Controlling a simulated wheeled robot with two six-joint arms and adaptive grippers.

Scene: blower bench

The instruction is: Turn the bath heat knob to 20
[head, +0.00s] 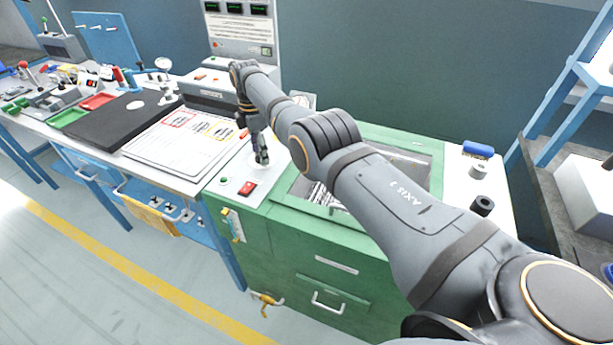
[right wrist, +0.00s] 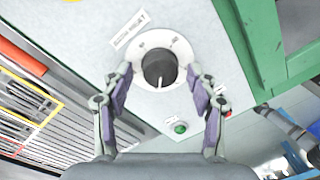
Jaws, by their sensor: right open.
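The bath heat knob (right wrist: 158,68) is a dark round knob with a pale pointer line, set in a white dial ring (right wrist: 182,48) on a light panel. A printed label (right wrist: 131,31) sits beside it. My right gripper (right wrist: 161,76) is open, its two fingers on either side of the knob; I cannot tell whether they touch it. In the head view, my right gripper (head: 261,156) points down over the panel (head: 228,192) and mostly hides the knob. The dial numbers are too small to read. My left gripper is not in view.
A red switch (head: 247,188) and a green button (right wrist: 180,127) sit near the knob. The panel tops a green cabinet (head: 300,262) with an open basin, crossed by my arm. A white printed board (head: 180,140) lies to the left. A blue-topped item (head: 478,149) stands at the right.

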